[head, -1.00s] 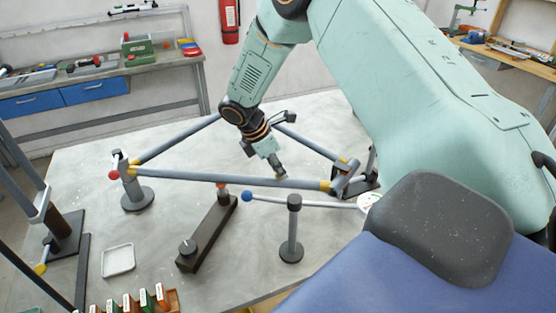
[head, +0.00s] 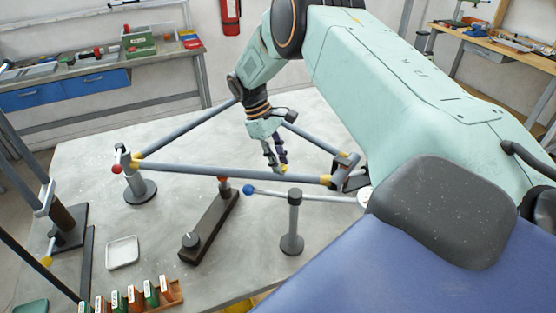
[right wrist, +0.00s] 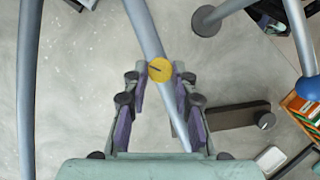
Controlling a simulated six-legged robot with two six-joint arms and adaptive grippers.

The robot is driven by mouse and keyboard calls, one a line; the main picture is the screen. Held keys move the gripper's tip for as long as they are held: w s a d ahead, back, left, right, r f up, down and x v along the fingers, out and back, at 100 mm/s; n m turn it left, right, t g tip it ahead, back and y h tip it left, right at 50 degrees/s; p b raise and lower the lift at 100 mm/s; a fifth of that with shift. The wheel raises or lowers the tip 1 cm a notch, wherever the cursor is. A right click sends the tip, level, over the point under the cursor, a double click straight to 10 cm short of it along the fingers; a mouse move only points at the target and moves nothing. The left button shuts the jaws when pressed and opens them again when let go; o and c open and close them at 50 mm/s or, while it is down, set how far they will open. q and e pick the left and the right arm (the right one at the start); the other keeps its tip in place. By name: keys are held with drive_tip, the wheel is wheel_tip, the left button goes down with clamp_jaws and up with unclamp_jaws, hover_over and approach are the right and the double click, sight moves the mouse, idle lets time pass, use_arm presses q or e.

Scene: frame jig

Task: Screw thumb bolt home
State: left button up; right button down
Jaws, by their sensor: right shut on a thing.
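The frame of grey tubes (head: 230,174) lies over the pale table as a triangle with yellow corner fittings. My right gripper (head: 278,166) is at the front tube, right of its middle. In the right wrist view its purple-padded fingers (right wrist: 160,88) are closed around a round yellow head with a dark slot, which I take as the thumb bolt (right wrist: 159,70). The bolt head lies over a grey tube. The bolt's shank and how deep it sits are hidden. My left gripper is not in view.
A dark bar with a knob (head: 208,228) and a post (head: 292,225) stand in front of the frame. A white tray (head: 122,252) and a rack of coloured boxes (head: 130,298) are at front left.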

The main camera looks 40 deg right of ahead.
drive_tip(key=m, duration=0.1)
drive_tip(key=m+y, duration=0.1)
drive_tip(key=m, duration=0.2)
drive_tip(key=shift+w+d+r+m+y, duration=0.2)
drive_tip(key=shift+d+m+y, duration=0.1)
drive_tip(key=shift+m+y, duration=0.1)
drive_tip(key=m+y, duration=0.1)
drive_tip(key=m, duration=0.2)
drive_tip(key=shift+d+m, duration=0.15)
drive_tip(key=shift+m, duration=0.15)
drive_tip(key=m, duration=0.1)
drive_tip(key=m+t+y, duration=0.1)
drive_tip(key=m, duration=0.1)
drive_tip(key=shift+s+d+r+y, duration=0.1)
drive_tip(key=shift+d+y, duration=0.05)
drive_tip(key=shift+y, duration=0.15)
drive_tip(key=shift+s+m+t+y+p, duration=0.1)
drive_tip(key=shift+m+t+y+p, duration=0.25)
drive_tip(key=shift+m, duration=0.6)
drive_tip(key=shift+m+t+y+p, duration=0.15)
drive_tip(key=shift+m+p, duration=0.35)
drive_tip(key=shift+m, duration=0.45)
drive_tip(key=c, duration=1.5)
unclamp_jaws()
drive_tip(key=o, duration=0.4)
drive_tip(key=shift+s+f, duration=0.15)
drive_tip(key=shift+f, duration=0.05)
drive_tip(key=shift+o, duration=0.2)
